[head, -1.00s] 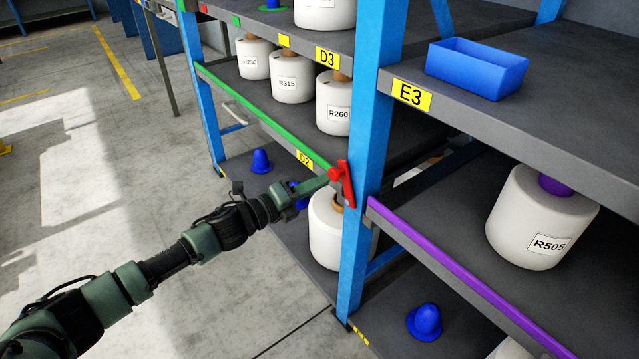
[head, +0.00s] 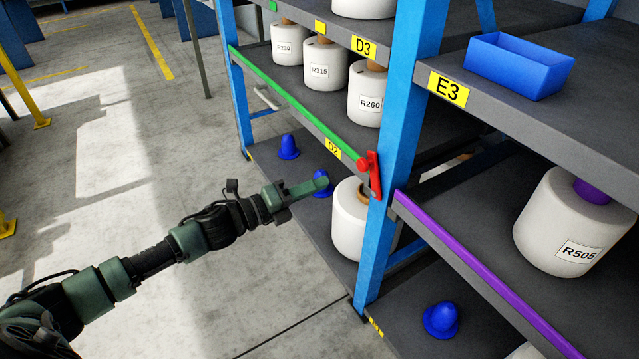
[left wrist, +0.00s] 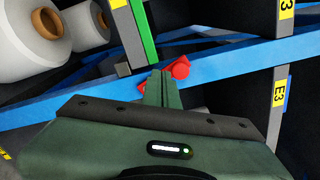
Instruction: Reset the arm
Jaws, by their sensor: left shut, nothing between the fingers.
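My left arm comes in from the left in the head view. Its gripper (head: 323,184) is shut and empty, in front of the rack and left of the red clip (head: 374,175) on the blue upright. In the left wrist view the shut fingers (left wrist: 160,72) point toward the red clip (left wrist: 180,68) and the blue upright (left wrist: 230,57). A gap shows between the gripper and the clip in the head view. My right gripper is not in view.
White bobbins stand on the shelves, among them R260 (head: 370,95) and R505 (head: 568,225). A blue bin (head: 520,65) sits on shelf E3. Blue cones (head: 441,320) stand on the lower shelves. Open floor (head: 130,200) lies to the left.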

